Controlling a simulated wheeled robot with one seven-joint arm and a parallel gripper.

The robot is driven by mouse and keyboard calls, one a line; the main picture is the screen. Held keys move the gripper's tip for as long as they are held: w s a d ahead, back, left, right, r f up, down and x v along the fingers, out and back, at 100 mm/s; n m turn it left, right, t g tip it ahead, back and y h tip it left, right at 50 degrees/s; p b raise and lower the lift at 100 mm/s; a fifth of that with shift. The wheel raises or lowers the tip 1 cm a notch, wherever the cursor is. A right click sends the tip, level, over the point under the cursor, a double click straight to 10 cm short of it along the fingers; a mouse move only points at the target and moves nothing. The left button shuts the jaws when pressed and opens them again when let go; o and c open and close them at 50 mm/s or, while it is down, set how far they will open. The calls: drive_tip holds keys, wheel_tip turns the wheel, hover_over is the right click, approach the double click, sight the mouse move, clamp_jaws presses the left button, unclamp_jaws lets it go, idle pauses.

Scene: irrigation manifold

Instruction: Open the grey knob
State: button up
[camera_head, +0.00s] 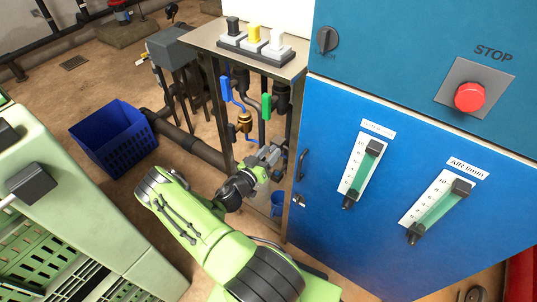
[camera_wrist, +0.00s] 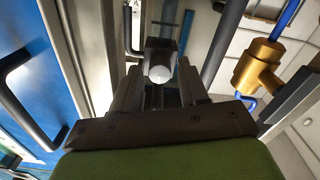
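A grey-white rounded knob end (camera_wrist: 161,69) with a dark collar shows in the wrist view, in front of my gripper (camera_wrist: 160,82). My gripper's two dark fingers stand apart on either side of it, and I see no clear contact. In the head view my gripper (camera_head: 266,166) is low at the manifold frame, beside the blue cabinet's left edge. The knob is hard to tell apart from my gripper there. A dark grey rotary knob (camera_head: 327,39) is also on the cabinet's upper panel, well away from my gripper.
Blue (camera_head: 226,89) and green (camera_head: 266,106) valve handles and a brass fitting (camera_head: 244,122) sit above my gripper. The brass fitting also shows in the wrist view (camera_wrist: 257,65). A cabinet door handle (camera_head: 302,165) is close on the right. A blue crate (camera_head: 115,140) stands left.

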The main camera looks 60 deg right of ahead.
clamp_jaws()
drive_tip(key=shift+n, duration=0.4)
drive_tip(key=n, duration=0.3)
drive_tip(key=shift+n, duration=0.4)
drive_tip(key=n, duration=0.5)
drive_tip(key=shift+n, duration=0.3)
drive_tip(key=n+p, duration=0.1)
drive_tip(key=n, duration=0.5)
drive_tip(key=n+p, duration=0.1)
drive_tip(key=n, duration=0.5)
drive_tip(key=shift+f+n, duration=0.15)
drive_tip(key=shift+n, duration=0.15)
